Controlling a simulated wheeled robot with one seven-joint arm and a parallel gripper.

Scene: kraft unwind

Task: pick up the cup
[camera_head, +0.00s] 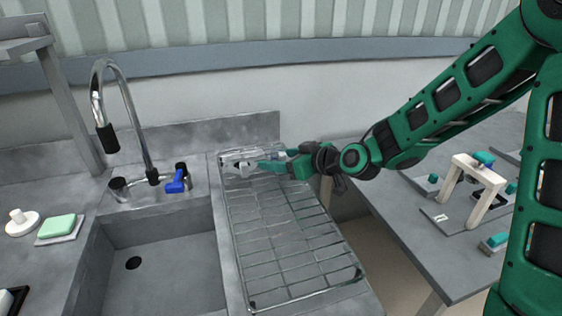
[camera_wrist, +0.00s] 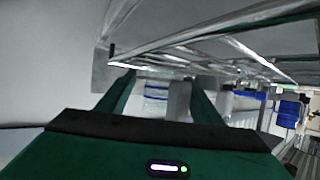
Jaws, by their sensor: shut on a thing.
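My gripper (camera_head: 262,166) reaches in from the right to the back end of the wire drying rack (camera_head: 284,240). Its green fingers are shut on a pale, greyish cup (camera_head: 238,160), which is small and blurred in the head view. In the wrist view my gripper (camera_wrist: 163,88) has a pale, blue-banded thing (camera_wrist: 155,97) between its fingers, likely the cup. The gripper hides part of it. I cannot tell whether the cup touches the rack.
A sink (camera_head: 155,262) with a tall curved tap (camera_head: 130,95) lies left of the rack. A green sponge (camera_head: 57,226) sits farther left. A wall stands close behind the rack. A grey table (camera_head: 420,215) with a small white stand (camera_head: 474,180) is at right.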

